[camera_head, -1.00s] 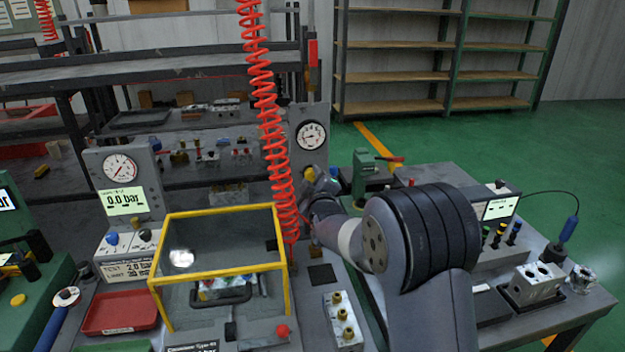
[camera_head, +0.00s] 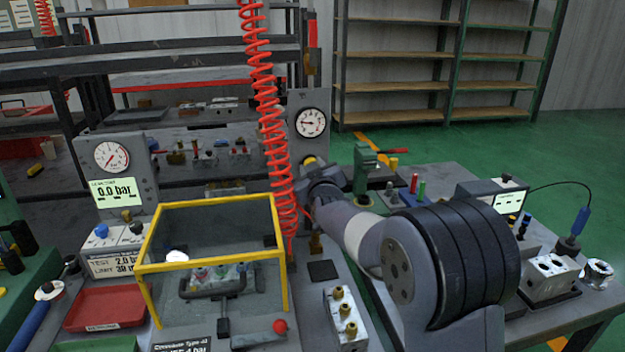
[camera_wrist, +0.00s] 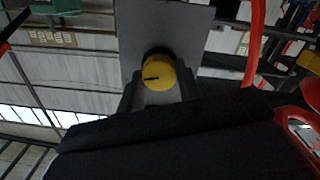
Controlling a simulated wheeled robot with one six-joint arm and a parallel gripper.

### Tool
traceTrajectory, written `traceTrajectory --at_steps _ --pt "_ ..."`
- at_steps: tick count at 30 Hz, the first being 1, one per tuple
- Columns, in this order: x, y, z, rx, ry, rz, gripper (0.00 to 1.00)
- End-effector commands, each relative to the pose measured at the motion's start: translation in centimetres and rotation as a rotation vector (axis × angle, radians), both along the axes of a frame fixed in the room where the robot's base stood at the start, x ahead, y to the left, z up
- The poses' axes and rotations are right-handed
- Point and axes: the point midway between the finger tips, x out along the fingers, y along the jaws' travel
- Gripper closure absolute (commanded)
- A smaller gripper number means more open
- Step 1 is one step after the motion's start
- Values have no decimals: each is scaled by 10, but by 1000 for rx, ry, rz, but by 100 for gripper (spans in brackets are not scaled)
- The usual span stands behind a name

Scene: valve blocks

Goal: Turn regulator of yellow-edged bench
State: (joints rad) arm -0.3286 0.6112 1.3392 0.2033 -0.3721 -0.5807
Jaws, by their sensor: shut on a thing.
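The yellow-edged bench carries a clear box with a yellow frame (camera_head: 210,266). Behind it stands a grey panel with a round white gauge (camera_head: 311,122). Below the gauge is the yellow regulator knob (camera_head: 309,162), partly hidden by my gripper. In the wrist view the yellow knob (camera_wrist: 158,74), with a dark line on its face, sits between the fingers of my gripper (camera_wrist: 158,90). My gripper is shut on the knob. In the head view my gripper (camera_head: 314,172) is small and partly hidden by my wrist.
A coiled red hose (camera_head: 268,110) hangs just left of my gripper. A left gauge panel (camera_head: 117,175) reads 0.0 bar. A red tray (camera_head: 104,309) lies front left. A green vise (camera_head: 366,170) and a metal block (camera_head: 549,278) stand on the right bench.

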Motion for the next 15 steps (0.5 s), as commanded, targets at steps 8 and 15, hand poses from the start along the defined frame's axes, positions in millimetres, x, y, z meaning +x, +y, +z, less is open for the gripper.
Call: traceTrajectory --at_steps 8,15 --pt "0 0 -2 152 44 0 90" --pt "0 -1 -1 214 63 0 90"
